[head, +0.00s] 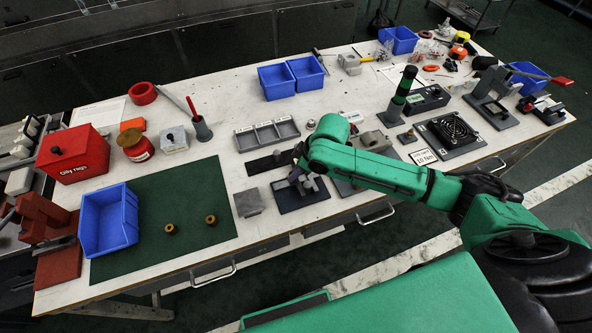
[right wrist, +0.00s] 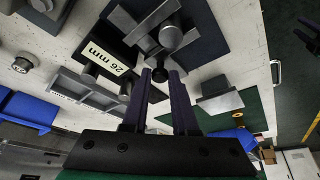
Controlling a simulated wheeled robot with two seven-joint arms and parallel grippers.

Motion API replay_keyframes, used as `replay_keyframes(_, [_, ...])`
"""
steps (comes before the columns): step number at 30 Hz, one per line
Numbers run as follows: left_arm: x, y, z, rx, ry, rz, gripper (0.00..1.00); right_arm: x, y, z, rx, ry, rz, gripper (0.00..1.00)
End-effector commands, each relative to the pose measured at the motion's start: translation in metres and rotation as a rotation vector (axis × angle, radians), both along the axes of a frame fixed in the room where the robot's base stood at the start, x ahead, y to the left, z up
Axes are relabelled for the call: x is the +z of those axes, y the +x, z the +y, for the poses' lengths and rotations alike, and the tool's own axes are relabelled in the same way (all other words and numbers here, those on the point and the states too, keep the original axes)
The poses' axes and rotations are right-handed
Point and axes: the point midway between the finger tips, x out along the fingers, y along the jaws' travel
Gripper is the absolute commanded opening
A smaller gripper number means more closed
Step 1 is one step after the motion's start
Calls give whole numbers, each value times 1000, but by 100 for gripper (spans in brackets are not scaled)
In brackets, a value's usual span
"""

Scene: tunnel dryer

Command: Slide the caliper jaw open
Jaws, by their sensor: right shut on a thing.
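The grey metal caliper stands on a dark blue pad (head: 315,199) near the table's front edge, mostly under my right gripper. In the right wrist view the caliper (right wrist: 138,27) shows its grey bar and blocks, with a round silver part (right wrist: 171,37). My right gripper (head: 298,178) points down at it. In the right wrist view its two purple fingers (right wrist: 160,76) are shut on a small dark knob (right wrist: 160,74) at the caliper's near end. The fingers hide part of the knob's link to the jaw.
A dark plate (head: 268,163) lies behind the pad; the right wrist view shows a "26 mm" label (right wrist: 106,55) there. A grey block (head: 248,202) stands left of the pad, and a grey divided tray (head: 266,135) behind. The green mat (head: 170,240) has free room.

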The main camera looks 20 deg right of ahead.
Motion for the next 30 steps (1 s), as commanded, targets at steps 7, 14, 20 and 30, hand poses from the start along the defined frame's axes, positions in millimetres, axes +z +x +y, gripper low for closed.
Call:
replay_keyframes(7, [0,0,0,0,0,0,50,0,0,0,0,-1,-1,0])
replay_keyframes(14, [3,0,0,0,0,-1,50,2,0,5,1,1,0,0])
replay_keyframes(20, [13,0,0,0,0,-1,50,3,-2,32,1,3,0,0])
replay_keyframes(30, [12,0,0,0,0,-1,50,1,-1,34,-1,0,-1,42])
